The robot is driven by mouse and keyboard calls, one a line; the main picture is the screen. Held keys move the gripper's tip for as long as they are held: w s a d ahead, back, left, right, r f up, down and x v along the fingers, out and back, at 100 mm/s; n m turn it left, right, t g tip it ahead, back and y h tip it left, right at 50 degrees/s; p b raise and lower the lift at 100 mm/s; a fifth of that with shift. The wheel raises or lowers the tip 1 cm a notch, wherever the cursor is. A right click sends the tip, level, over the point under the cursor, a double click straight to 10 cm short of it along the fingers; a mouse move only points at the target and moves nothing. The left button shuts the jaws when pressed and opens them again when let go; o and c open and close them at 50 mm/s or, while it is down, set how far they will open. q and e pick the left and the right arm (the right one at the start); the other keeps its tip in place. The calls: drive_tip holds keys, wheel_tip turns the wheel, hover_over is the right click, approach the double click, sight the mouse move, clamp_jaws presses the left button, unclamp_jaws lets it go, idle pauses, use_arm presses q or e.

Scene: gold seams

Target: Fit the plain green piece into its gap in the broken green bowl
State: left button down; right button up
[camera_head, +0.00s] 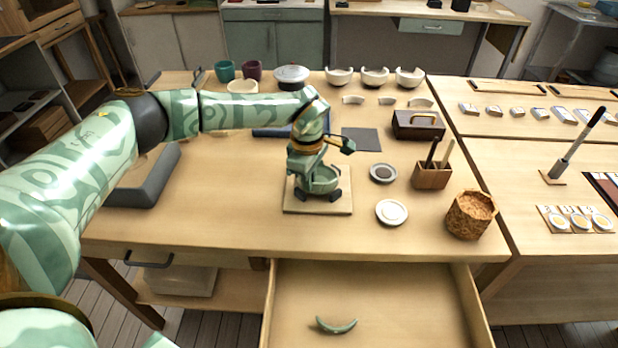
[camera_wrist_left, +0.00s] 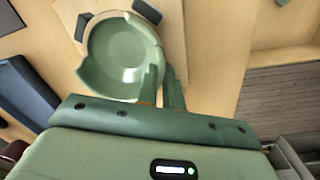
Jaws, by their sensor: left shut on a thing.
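The broken green bowl (camera_head: 322,184) sits on a small wooden board (camera_head: 290,207) between dark pads. It also shows in the left wrist view (camera_wrist_left: 118,58), hollow side to the camera, with an uneven rim. My left gripper (camera_head: 316,170) is over the bowl, its fingers (camera_wrist_left: 163,84) close together at the bowl's rim. It is shut on what seems to be the plain green piece, mostly hidden by the fingers; I cannot tell whether it sits in the gap. Another curved green piece (camera_head: 336,326) lies in the open drawer. My right gripper is out of view.
Two small round dishes (camera_head: 391,212) (camera_head: 383,173), a wooden tool holder (camera_head: 431,175) and a cork-like basket (camera_head: 470,214) stand right of the board. White bowls (camera_head: 374,77) and cups (camera_head: 225,70) line the back. A grey tray (camera_head: 150,182) is at left. The drawer (camera_head: 400,300) stands open in front.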

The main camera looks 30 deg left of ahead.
use_arm(q)
drive_tip(key=shift+f, duration=0.15)
idle(0.3)
drive_tip(key=c, duration=1)
unclamp_jaws()
drive_tip(key=shift+r+p, duration=2.2)
drive_tip(key=shift+r, duration=0.9)
drive_tip(key=shift+f, duration=0.15)
